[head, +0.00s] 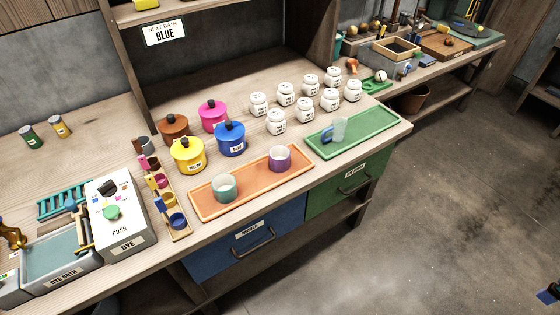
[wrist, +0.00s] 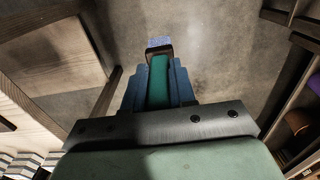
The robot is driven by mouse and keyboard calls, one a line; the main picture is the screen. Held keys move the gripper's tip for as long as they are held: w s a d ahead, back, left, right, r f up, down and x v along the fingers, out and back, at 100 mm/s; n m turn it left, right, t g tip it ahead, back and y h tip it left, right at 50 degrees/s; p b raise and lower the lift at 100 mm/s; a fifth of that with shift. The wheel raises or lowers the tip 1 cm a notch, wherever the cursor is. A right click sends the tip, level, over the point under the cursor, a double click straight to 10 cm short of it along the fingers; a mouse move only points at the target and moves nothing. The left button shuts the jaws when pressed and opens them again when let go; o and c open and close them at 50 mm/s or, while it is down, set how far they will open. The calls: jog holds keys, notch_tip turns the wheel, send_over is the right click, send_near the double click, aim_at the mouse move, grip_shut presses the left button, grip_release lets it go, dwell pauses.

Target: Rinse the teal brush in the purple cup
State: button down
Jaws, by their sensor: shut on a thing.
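In the wrist view my gripper (wrist: 158,88) has its blue fingers shut on the teal brush (wrist: 158,78). The brush points away from the camera, its pale blue bristles beyond a dark collar, with bare floor behind them. The brush's rear end is hidden by the gripper body. The purple cup (head: 279,158) stands upright on the right part of the orange tray (head: 250,181) in the head view. It is far from my gripper, and its inside is not clear. A small blue piece at the head view's lower right edge may be part of my gripper.
A grey-green cup (head: 224,187) stands left of the purple cup on the same tray. Coloured lidded pots (head: 231,139) and several white jars (head: 303,109) stand behind. The floor at right is clear.

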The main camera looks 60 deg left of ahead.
dwell(0.5)
jog(key=s+a+r+n, duration=0.1)
jog(key=s+a+n, duration=0.15)
jog(key=a, duration=0.95)
jog(key=s+a+r+n, duration=0.2)
jog(key=s+a, duration=0.1)
jog(key=a, duration=0.9)
jog(key=s+a+r+n, duration=0.1)
jog(key=s+a+n, duration=0.15)
jog(key=a, duration=1.05)
jog(key=s+a+r+m+g+y, duration=0.15)
jog(key=s+a+r, duration=0.25)
jog(key=s+a, duration=0.6)
jog(key=s+a+r+m+y, duration=0.1)
jog(key=s+a+r+m, duration=0.4)
jog(key=a, duration=0.9)
jog(key=s+a+r+m+y, duration=0.1)
jog(key=s+a+r, duration=0.2)
jog(key=s+a, duration=0.7)
jog(key=w+d+x, duration=0.1)
jog(key=d+x, duration=0.1)
jog(key=x, duration=0.9)
jog(key=shift+w+f, duration=0.45)
jog(key=shift+w, duration=0.2)
